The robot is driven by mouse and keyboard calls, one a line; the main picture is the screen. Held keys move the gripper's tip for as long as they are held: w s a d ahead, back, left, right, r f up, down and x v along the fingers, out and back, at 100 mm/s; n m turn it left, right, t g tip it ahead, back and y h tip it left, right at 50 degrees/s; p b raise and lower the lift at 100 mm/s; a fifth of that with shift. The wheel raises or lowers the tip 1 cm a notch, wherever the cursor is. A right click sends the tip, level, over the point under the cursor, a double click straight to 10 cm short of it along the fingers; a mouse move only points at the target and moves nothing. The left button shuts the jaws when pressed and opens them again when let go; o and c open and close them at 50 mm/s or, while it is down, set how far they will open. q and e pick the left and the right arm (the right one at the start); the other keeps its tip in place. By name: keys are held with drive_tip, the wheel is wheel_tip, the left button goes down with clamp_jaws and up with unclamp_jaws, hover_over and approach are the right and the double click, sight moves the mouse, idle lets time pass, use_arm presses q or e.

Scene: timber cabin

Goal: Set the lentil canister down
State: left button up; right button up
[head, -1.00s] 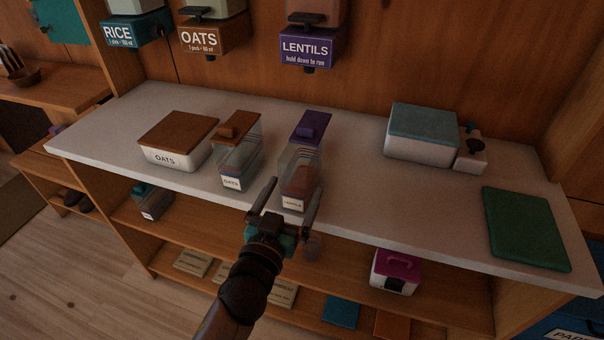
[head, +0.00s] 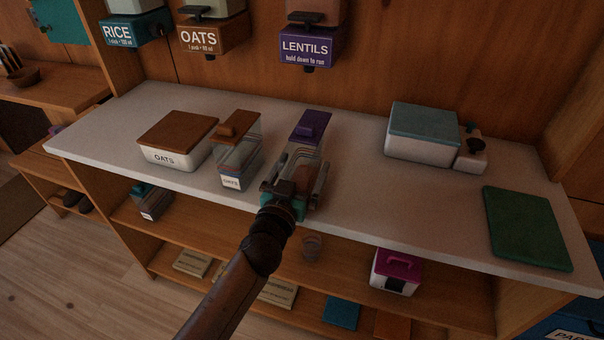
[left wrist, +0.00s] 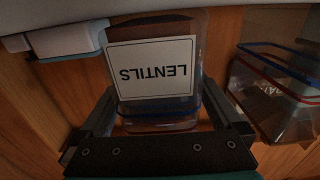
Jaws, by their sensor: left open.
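The lentil canister (head: 311,128) is a clear box with a purple lid, standing upright on the pale counter (head: 365,200). My left gripper (head: 296,178) is open at its near end, covering its front label and lower part in the head view. In the left wrist view the canister (left wrist: 150,68) appears upside down, its LENTILS label facing the camera. The fingers of my left gripper (left wrist: 160,110) lie one on each side of it; I cannot tell whether they touch it. My right gripper is not in view.
An oats canister (head: 238,155) stands close on the left, with an oats box (head: 172,154) beyond it. The lentil dispenser (head: 307,48) hangs on the wall behind. Right of the canister the counter is clear up to a teal-lidded box (head: 420,145) and a green mat (head: 525,230).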

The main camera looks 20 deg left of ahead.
use_arm(q)
drive_tip(key=shift+c, duration=0.4)
clamp_jaws()
idle(0.4)
